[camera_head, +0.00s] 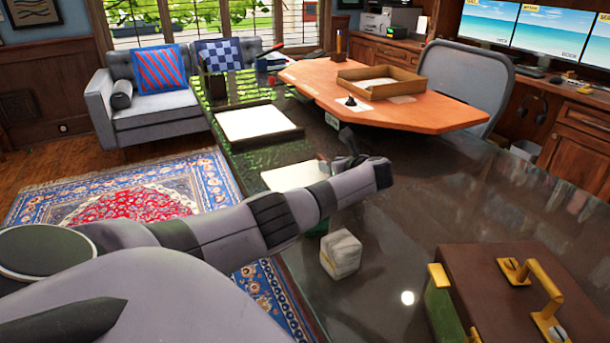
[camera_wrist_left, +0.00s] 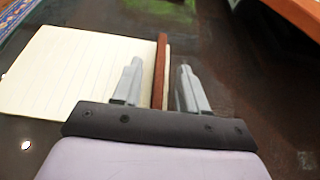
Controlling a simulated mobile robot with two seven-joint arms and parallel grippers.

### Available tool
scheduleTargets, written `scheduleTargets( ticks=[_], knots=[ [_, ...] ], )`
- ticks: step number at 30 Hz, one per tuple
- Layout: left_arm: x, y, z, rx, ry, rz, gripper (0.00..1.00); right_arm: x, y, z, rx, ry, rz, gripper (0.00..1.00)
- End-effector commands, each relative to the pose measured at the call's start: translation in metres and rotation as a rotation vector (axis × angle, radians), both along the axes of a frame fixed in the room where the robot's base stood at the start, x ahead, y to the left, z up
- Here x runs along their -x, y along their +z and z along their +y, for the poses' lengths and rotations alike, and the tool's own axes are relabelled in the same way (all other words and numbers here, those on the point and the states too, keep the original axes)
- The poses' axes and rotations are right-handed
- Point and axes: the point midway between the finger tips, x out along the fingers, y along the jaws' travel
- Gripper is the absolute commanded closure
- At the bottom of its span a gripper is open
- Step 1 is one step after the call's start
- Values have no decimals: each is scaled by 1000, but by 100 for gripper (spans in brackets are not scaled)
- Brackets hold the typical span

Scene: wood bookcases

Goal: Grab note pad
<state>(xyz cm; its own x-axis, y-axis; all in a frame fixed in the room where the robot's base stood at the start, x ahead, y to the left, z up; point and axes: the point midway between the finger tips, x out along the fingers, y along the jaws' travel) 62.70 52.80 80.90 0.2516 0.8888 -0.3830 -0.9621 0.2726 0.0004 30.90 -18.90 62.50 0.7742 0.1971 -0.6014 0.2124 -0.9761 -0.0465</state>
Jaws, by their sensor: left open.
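The note pad (camera_head: 287,177) lies on the dark glossy table, partly hidden behind my left arm in the head view. In the left wrist view the note pad (camera_wrist_left: 70,75) is a cream, lined sheet with a reddish-brown strip along its right side. My left gripper (camera_head: 337,152) is at the pad's right end. In the wrist view the left gripper (camera_wrist_left: 160,68) is open, with one finger on each side of the brown strip. I cannot tell whether the fingers touch it. My right gripper is not in view.
A small pale block (camera_head: 341,254) stands near the table's front edge. A brown case with yellow fittings (camera_head: 500,285) sits at front right. A white-topped tray (camera_head: 258,123) and an orange desk top (camera_head: 440,112) lie beyond. The table (camera_head: 470,200) is clear at right centre.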

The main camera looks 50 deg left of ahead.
Motion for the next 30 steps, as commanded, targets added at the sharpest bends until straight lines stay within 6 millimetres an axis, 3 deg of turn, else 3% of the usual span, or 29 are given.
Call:
scheduleTargets(
  ticks=[3,7,20,26,30],
  knots=[
    [0,1,0,0,0,-1,57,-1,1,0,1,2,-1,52],
    [0,1,0,0,0,-1,100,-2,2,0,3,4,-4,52],
    [0,6,0,-1,1,-2,100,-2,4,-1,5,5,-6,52],
    [0,31,1,-2,1,-5,100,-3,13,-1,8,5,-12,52],
    [0,65,0,-2,0,-6,100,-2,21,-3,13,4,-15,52]
  ],
)
